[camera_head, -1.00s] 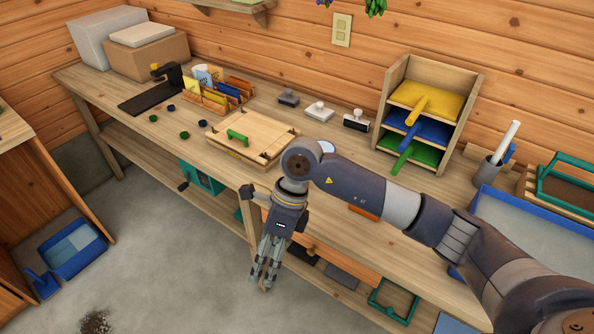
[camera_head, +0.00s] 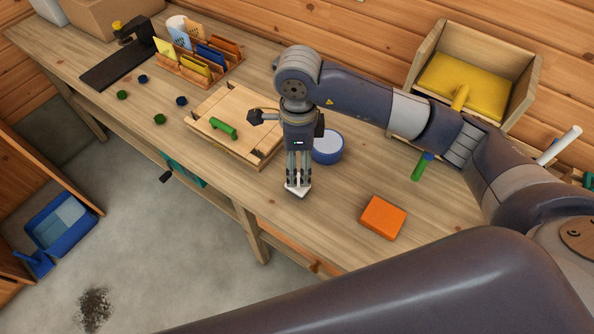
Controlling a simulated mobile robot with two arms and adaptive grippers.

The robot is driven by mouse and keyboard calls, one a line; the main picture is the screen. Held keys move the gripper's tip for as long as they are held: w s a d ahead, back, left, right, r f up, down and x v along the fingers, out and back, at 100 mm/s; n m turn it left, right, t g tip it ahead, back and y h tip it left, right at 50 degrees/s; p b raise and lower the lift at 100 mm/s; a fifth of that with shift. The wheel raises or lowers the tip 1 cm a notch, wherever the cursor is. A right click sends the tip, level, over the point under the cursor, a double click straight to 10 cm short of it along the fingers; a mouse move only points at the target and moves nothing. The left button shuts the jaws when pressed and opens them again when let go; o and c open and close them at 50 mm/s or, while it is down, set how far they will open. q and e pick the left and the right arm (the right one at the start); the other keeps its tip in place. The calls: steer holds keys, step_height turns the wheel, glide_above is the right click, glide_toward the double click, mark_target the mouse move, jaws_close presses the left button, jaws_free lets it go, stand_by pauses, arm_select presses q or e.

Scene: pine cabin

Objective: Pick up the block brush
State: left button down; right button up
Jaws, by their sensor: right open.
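My right gripper (camera_head: 298,186) points straight down over the front part of the workbench, left of an orange block (camera_head: 383,217) and in front of a round blue tin (camera_head: 328,147). Its fingers are open. A small pale piece shows at the fingertips; I cannot tell whether it is finger pads or an object on the bench. I cannot identify the block brush with certainty. The small black and white blocks with knobs at the back of the bench are hidden behind my right arm now. My left gripper is not in view.
The workbench (camera_head: 345,205) carries a wooden press board (camera_head: 205,110) with a green handle, left of the gripper. Small green and blue caps and a card rack (camera_head: 190,78) lie farther left.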

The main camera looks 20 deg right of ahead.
mark_target(298, 177)
steer(key=f, duration=0.1)
steer(key=s+f, duration=0.1)
steer(key=f, duration=0.1)
steer(key=shift+s+a+p, duration=0.15)
steer(key=shift+p, duration=0.2)
steer(key=shift+w+f, duration=0.2)
steer(key=shift+f, duration=0.15)
steer(key=f, duration=0.1)
steer(key=f+p, duration=0.2)
steer(key=f, duration=0.1)
steer(key=shift+w+f, duration=0.1)
steer(key=shift+w, duration=0.2)
steer(key=shift+f+p, duration=0.3)
steer(key=shift+f, duration=0.15)
steer(key=shift+c, duration=0.6)
steer(key=c, duration=0.4)
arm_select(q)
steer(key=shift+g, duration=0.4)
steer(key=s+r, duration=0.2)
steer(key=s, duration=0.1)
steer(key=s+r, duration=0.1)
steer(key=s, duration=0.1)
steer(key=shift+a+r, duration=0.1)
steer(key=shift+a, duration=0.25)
arm_select(e)
steer(key=c, duration=0.3)
